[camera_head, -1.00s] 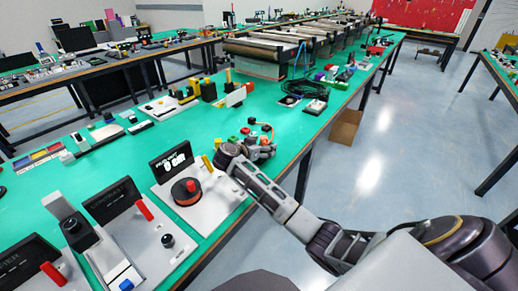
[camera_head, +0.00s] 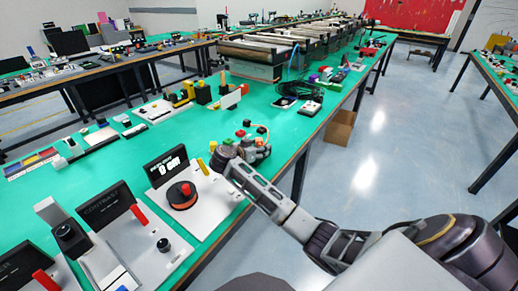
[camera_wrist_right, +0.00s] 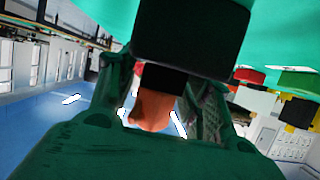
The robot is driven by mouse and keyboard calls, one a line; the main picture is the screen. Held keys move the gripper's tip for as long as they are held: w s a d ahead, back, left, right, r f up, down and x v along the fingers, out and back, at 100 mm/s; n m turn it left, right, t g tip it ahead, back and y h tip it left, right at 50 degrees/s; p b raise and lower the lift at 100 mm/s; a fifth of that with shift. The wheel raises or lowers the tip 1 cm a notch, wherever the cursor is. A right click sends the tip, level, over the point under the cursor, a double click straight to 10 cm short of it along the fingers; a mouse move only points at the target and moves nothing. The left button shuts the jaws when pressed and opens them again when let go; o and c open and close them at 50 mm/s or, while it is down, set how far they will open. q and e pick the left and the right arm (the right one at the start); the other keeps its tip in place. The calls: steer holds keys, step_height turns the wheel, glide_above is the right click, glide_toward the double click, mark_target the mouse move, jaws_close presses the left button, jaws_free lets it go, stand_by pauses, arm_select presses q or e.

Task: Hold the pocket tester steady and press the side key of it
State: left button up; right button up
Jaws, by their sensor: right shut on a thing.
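My right gripper (camera_head: 248,149) is at the bench's right edge among small coloured parts, small and partly hidden in the head view. In the right wrist view my right gripper (camera_wrist_right: 160,108) is shut on a black thing with an orange part (camera_wrist_right: 153,108), which may be the pocket tester. A large black block (camera_wrist_right: 190,35) fills the upper middle there. The side key cannot be made out. My left gripper is not in view.
A white board with a black dial (camera_head: 182,196) and a display stands left of my right gripper. More panels with red levers (camera_head: 140,216) stand nearer. A coiled black cable (camera_head: 296,88) lies behind. Bare green bench (camera_head: 110,165) shows to the left.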

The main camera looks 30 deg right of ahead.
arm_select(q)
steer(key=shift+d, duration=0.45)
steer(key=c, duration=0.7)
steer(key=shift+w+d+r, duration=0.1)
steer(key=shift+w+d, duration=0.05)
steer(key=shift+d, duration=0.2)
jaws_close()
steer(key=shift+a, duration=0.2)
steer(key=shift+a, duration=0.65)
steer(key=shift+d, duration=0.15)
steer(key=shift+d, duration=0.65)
